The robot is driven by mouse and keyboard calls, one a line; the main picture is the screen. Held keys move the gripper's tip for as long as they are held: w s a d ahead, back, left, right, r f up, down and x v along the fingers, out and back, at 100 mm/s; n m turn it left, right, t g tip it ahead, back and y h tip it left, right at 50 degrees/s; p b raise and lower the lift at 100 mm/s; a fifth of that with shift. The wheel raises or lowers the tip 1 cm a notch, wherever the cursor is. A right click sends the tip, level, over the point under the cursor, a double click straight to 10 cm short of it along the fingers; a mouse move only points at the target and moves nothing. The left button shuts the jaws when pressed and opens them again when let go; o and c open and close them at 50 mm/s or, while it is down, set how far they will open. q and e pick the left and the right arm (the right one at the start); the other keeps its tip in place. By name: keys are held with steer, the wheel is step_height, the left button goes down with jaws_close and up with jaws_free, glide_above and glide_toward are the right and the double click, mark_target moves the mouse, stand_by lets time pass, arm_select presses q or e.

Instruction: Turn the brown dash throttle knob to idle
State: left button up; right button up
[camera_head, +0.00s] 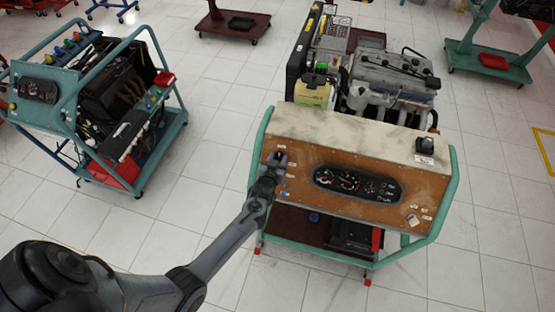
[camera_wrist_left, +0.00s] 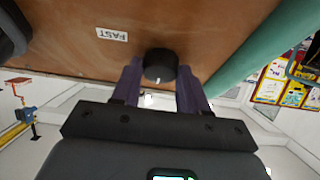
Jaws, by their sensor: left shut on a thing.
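The dash throttle knob (camera_wrist_left: 160,63) looks black and round, with a small white mark on its rim, and stands out from the brown dash panel (camera_head: 300,165). A white FAST label (camera_wrist_left: 112,34) is near it, upside down in the left wrist view. My left gripper (camera_head: 275,166) is at the panel's left end, its purple fingers on either side of the knob and shut on it. In the head view the gripper and wrist mostly cover the knob. My right gripper is not in view.
A gauge cluster (camera_head: 357,184) sits right of the gripper on the panel. A green tube frame (camera_head: 262,135) runs close by the panel's left edge. The engine (camera_head: 390,80) stands behind. Another trainer (camera_head: 95,100) is at the left, with open tiled floor between.

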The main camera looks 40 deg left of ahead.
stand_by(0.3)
arm_select(q)
steer(key=o, duration=1)
steer(key=shift+o, duration=0.2)
steer(key=v, duration=1)
steer(key=shift+s+d, duration=0.15)
steer(key=shift+s, duration=0.2)
steer(key=shift+r, duration=0.15)
